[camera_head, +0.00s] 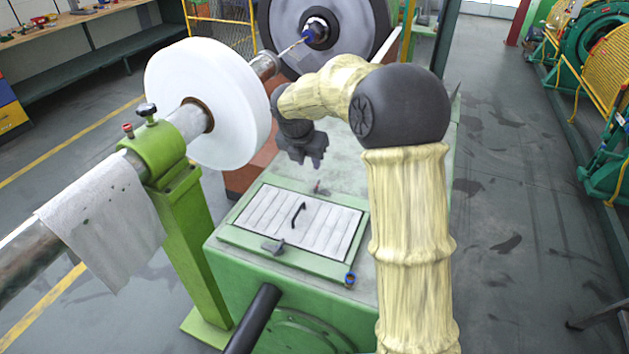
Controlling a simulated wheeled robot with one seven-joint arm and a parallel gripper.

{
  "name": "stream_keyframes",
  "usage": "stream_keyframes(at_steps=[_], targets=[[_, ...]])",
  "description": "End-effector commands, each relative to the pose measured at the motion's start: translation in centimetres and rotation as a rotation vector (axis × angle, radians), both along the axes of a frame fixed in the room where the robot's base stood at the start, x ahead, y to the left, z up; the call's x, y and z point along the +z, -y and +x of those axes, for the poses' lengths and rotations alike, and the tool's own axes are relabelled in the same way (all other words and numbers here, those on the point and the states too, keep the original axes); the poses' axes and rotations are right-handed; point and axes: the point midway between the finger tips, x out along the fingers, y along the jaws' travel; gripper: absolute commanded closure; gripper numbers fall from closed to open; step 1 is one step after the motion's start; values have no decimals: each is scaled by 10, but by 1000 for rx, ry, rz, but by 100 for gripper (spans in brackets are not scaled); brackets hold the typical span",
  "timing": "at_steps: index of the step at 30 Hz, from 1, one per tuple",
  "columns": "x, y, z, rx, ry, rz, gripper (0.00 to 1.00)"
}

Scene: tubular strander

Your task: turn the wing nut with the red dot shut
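My gripper (304,158) is dark and hangs pointing down above the far edge of the hatch on the green machine box. Its fingers are too small and dark to tell open from shut. A small upright part with red on it (317,186) stands just behind the hatch's far edge, below and slightly right of my gripper, apart from it. It may be the wing nut with the red dot; its wings and turn cannot be made out. A grey fastener (272,246) sits at the hatch's near edge. A small part with a blue ring (349,280) is at the near right corner.
The hatch (325,225) has a black handle (298,215). Left stand a white reel (220,105) and a green bearing post (187,240) with a red knob (127,130) and a black knob (148,112). A cloth (105,225) hangs on the shaft.

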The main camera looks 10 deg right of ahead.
Motion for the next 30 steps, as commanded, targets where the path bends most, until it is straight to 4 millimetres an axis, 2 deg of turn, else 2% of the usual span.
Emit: stream_keyframes(at_steps=[1, 12, 18, 22, 30], targets=[[-10, 2, 3, -1, -5, 0, 71], [-70, 15, 23, -1, -4, 0, 71], [-97, 22, 33, 0, -2, 0, 71], [-106, 24, 36, -1, -1, 1, 71], [-107, 25, 37, -1, 2, 1, 71]])
